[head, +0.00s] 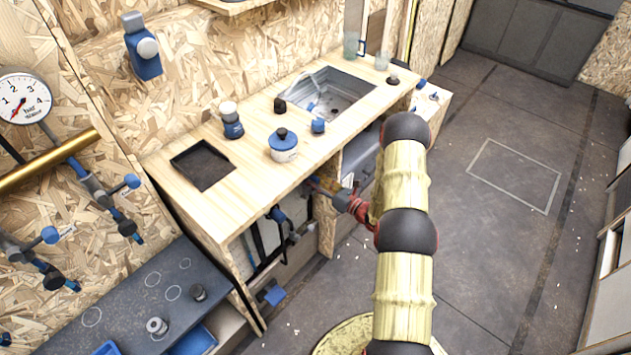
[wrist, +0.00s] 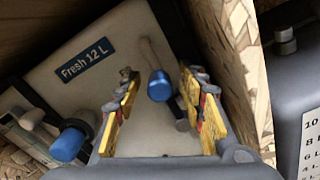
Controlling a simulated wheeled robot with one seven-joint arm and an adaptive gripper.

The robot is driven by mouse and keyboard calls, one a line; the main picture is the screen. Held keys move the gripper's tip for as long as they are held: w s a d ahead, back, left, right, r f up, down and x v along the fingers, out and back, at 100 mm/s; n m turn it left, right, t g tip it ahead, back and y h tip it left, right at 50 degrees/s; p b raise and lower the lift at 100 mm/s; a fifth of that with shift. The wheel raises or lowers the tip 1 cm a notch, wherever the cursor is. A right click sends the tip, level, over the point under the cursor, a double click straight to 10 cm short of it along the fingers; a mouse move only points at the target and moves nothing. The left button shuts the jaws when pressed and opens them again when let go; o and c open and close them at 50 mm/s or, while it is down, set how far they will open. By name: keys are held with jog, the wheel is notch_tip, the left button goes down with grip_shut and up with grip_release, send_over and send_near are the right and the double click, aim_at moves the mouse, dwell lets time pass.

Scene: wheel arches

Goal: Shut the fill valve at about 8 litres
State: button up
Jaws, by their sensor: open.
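In the wrist view a pale tank panel (wrist: 100,75) bears a blue label reading "Fresh 12 L" (wrist: 86,60). A lever with a blue end (wrist: 160,88), likely the fill valve, slants down from the panel. My gripper (wrist: 163,88) is open, its yellow fingers on either side of the lever's blue end; I cannot tell whether they touch it. A grey level scale (wrist: 293,130) with numbers from 10 downward stands at the right edge; I cannot read a water level.
A second blue-ended lever (wrist: 72,140) sits lower left in the wrist view. In the head view the wooden counter (head: 235,190) holds a sink (head: 340,97), a blue-lidded pot (head: 283,150) and a black tray (head: 202,165). The floor (head: 490,240) at right is clear.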

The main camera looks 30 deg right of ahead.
jog(key=shift+c, duration=0.9)
jog(key=c, duration=0.7)
grip_shut()
